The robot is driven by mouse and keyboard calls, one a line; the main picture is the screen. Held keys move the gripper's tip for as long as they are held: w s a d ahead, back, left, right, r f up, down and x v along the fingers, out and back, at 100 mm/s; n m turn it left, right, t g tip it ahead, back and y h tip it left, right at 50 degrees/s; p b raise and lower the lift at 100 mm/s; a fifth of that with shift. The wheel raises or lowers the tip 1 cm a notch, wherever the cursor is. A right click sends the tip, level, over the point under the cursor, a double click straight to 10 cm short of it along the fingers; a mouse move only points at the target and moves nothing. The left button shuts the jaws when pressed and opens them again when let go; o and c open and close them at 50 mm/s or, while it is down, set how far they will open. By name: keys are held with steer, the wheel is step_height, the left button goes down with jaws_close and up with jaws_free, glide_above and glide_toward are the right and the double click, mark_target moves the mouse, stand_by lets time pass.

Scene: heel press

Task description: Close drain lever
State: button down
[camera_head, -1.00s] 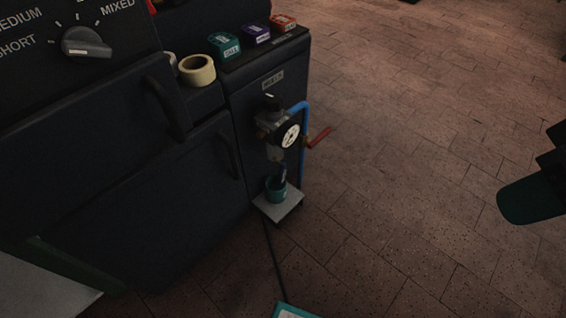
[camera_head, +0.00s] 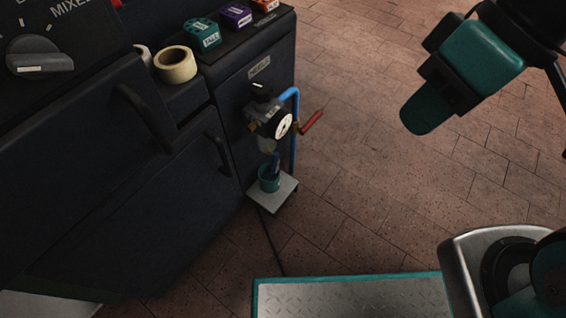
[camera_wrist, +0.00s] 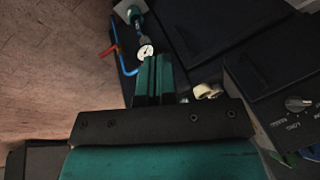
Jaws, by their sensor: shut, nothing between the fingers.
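A pressure unit with a white dial gauge (camera_head: 282,127) and a clear bowl is mounted on the end of the dark cabinet. A red lever (camera_head: 312,121) sticks out to the right of it, on the blue pipe (camera_head: 293,107). I cannot tell whether this is the drain lever. Below the bowl, a teal cup (camera_head: 269,180) stands on a small pale plate (camera_head: 277,199). My gripper (camera_head: 424,115) is to the right of the unit, clear of it. In the wrist view its teal fingers (camera_wrist: 153,75) are together and empty, with the gauge and red lever (camera_wrist: 109,51) beyond them.
The dark cabinet (camera_head: 120,190) fills the left, with protruding handles. A tape roll (camera_head: 175,65) and teal, purple and orange boxes stand on top. A dark line runs along the floor below the plate. The tiled floor (camera_head: 370,170) to the right is open.

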mark_target(275, 163)
steer(key=w+a+f+m+g+y+b, duration=0.1)
steer(key=w+a+f+m+y+b, duration=0.25)
steer(key=w+f, duration=1.15)
steer(key=w+d+f+m+t+y+b, duration=0.1)
steer(key=w+f+m, duration=0.1)
steer(key=f, duration=1)
steer(key=w+d+f+m+y+b, duration=0.1)
steer(key=w+f+m, duration=0.1)
steer(key=f, duration=1)
steer(key=shift+w+t, duration=0.4)
steer(key=shift+w, duration=0.3)
steer(key=shift+a+f, duration=0.1)
steer(key=shift+f, duration=0.05)
steer(key=a+f+b, duration=0.6)
steer(key=a+b, duration=0.1)
steer(key=a, duration=0.4)
steer(key=shift+w+a+b, duration=0.3)
steer(key=shift+w+b, duration=0.05)
steer(key=shift+w, duration=0.1)
